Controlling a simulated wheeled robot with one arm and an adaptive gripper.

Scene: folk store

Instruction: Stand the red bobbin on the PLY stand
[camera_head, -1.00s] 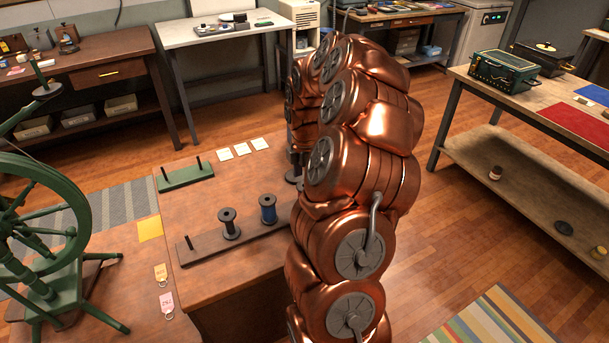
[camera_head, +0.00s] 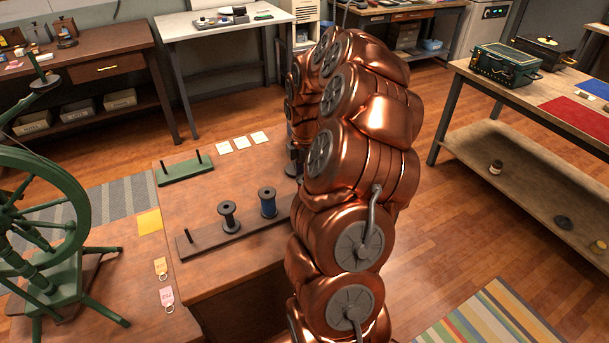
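No red bobbin shows in the view. A green stand (camera_head: 184,172) with two bare upright pegs sits at the table's far left. I cannot read PLY on either stand. My copper arm arches over the table's right side. A dark part at its end, likely my gripper (camera_head: 292,169), shows only in part beside the arm, right of the blue bobbin; its fingers are hidden.
Several white cards (camera_head: 241,143) lie at the table's (camera_head: 215,281) back. A green spinning wheel (camera_head: 61,270) stands at left, near yellow and pink tags (camera_head: 167,298). A workbench (camera_head: 500,90) with a green box (camera_head: 505,64) is at right. Open wooden floor lies between.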

